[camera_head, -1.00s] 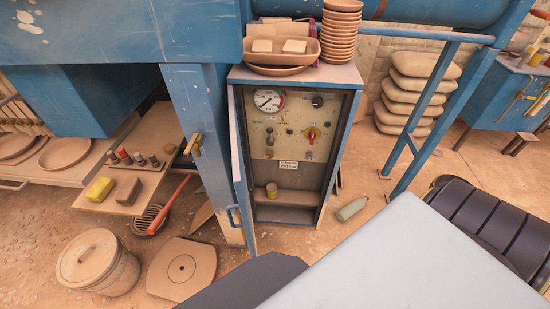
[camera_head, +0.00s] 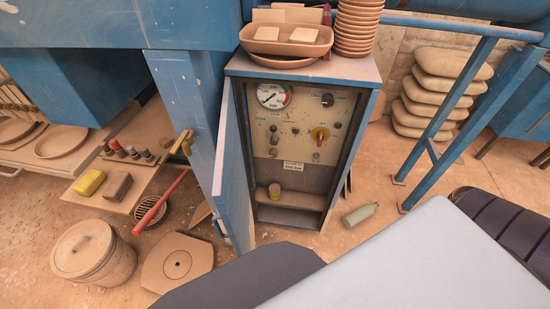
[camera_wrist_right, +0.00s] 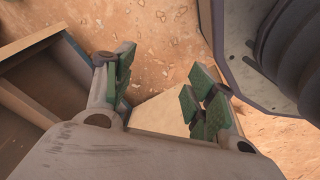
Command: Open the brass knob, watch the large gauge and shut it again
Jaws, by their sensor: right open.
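The control panel (camera_head: 290,150) is inside an open blue cabinet in the head view. The large round gauge (camera_head: 272,96) is at its upper left, with a white, green and red dial; its reading is too small to tell. Small knobs are on the panel's left below the gauge; a small brass-coloured one (camera_head: 273,152) is the lowest, though its colour is hard to tell. My right gripper (camera_wrist_right: 160,95) is open and empty in the right wrist view, its green-padded fingers apart, well away from the panel. My left gripper is not in view.
A red-and-yellow rotary switch (camera_head: 319,134) and a black knob (camera_head: 327,100) are on the panel's right. The cabinet door (camera_head: 231,170) stands open on the left. Bowls (camera_head: 357,30) and a tray (camera_head: 285,44) sit on top. A bottle (camera_head: 360,214) lies on the floor at right.

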